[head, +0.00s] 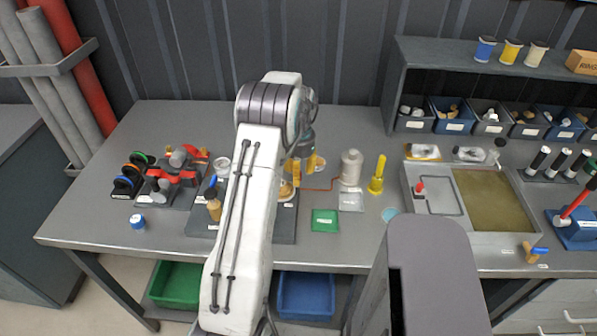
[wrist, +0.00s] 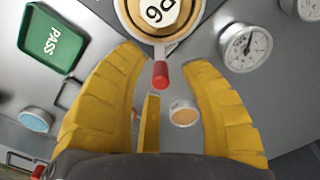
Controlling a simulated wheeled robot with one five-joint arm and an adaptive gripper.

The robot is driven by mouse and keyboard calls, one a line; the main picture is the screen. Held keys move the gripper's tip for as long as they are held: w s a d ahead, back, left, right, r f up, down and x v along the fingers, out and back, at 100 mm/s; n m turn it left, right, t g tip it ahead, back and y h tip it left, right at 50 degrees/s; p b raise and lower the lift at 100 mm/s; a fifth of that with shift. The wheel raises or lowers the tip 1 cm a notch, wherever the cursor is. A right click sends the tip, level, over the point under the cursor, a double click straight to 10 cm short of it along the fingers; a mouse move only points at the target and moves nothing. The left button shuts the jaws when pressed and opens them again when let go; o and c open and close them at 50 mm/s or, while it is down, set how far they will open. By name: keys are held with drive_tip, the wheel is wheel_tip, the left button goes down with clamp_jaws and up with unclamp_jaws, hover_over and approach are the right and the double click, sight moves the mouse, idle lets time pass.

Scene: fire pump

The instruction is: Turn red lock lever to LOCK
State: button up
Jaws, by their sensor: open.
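In the wrist view a red-tipped lever (wrist: 161,75) sticks out from a round brass-rimmed body (wrist: 126,18) with a white label; it looks like the lock lever. My gripper (wrist: 163,62) is open, with one yellow finger on each side of the red tip. The tip lies between the fingertips, with a gap visible on both sides; I cannot tell the height difference. In the head view my gripper (head: 303,166) is over the back of the dark board, and my arm hides most of the round body (head: 287,191). No LOCK marking is readable.
A dial gauge (wrist: 245,47) is close to the right finger in the wrist view. A green PASS tray (head: 325,220) and a pale blue disc (head: 391,214) lie right of the board. A white bottle (head: 351,168) and a yellow stand (head: 377,178) stand behind.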

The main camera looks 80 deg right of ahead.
idle(0.3)
clamp_jaws()
idle(0.4)
